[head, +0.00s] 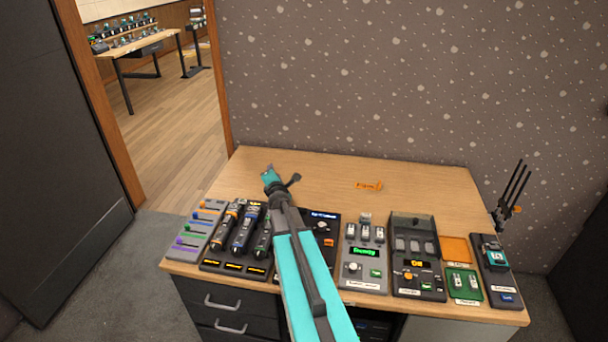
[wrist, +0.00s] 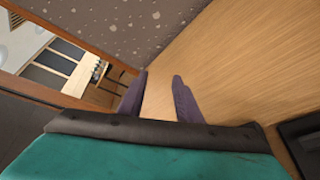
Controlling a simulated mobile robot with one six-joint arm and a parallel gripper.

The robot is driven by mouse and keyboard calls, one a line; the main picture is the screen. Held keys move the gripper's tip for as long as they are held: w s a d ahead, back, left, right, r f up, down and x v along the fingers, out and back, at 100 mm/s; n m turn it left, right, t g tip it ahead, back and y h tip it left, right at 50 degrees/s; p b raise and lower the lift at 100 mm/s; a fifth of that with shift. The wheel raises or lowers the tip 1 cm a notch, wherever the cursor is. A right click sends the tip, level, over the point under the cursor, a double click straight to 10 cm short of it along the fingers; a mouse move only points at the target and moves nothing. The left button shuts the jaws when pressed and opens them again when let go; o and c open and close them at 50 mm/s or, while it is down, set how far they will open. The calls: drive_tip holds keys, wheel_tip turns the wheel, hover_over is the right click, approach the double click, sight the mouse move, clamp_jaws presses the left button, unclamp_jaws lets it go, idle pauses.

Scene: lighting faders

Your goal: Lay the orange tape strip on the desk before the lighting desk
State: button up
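A small orange strip with dark lettering (head: 368,186) lies flat on the bare back part of the wooden desk (head: 330,165) in the head view. It looks like the tape strip. My gripper (head: 268,172) is over the back left of the desk, to the left of the strip and apart from it. In the wrist view its two dark purple fingers (wrist: 158,98) stand apart with only wood showing between them. The strip does not show in the wrist view. A grey panel with coloured faders (head: 200,232) stands at the desk's front left; I cannot tell which panel is the lighting desk.
Along the desk's front stand a three-handle unit (head: 240,238), a green-display panel (head: 366,262), a grey box (head: 416,262), an orange-and-green panel (head: 463,284) and a dark panel (head: 494,270). My arm partly hides a black panel (head: 326,232). The back right of the desk is clear.

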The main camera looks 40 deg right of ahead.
drive_tip(key=w+a+f+m+y, duration=0.1)
drive_tip(key=w+a+m+y, duration=0.4)
drive_tip(key=a, duration=1.5)
drive_tip(key=w+a+f+m, duration=0.1)
drive_tip(key=w+a+m, duration=0.4)
drive_tip(key=a, duration=1.4)
drive_tip(key=s+a+f+m+g+y, duration=0.2)
drive_tip(key=s+a+f, duration=0.1)
drive_tip(key=a+f, duration=0.45)
drive_tip(key=s+a+f+m+g+y, duration=0.1)
drive_tip(key=s+a+f+g, duration=0.1)
drive_tip(key=s+a+f, duration=0.5)
drive_tip(key=s+d+f+m+g, duration=0.1)
drive_tip(key=s+d+f+g, duration=0.25)
drive_tip(key=s+f, duration=0.65)
drive_tip(key=s+d+f+m+g, duration=0.15)
drive_tip(key=s+f+g, duration=0.25)
drive_tip(key=s+f, duration=0.5)
drive_tip(key=s+d+f+g, duration=0.1)
drive_tip(key=s+g, duration=0.1)
drive_tip(key=s, duration=0.7)
drive_tip(key=s+d+g, duration=0.1)
drive_tip(key=s+g, duration=0.1)
drive_tip(key=s, duration=0.7)
drive_tip(key=s+d+f+m+g, duration=0.1)
drive_tip(key=s+g, duration=0.1)
drive_tip(key=s, duration=0.8)
drive_tip(key=shift+f+g+y+b, duration=0.3)
drive_tip(key=shift+f+g+y, duration=0.05)
drive_tip(key=shift+y, duration=0.05)
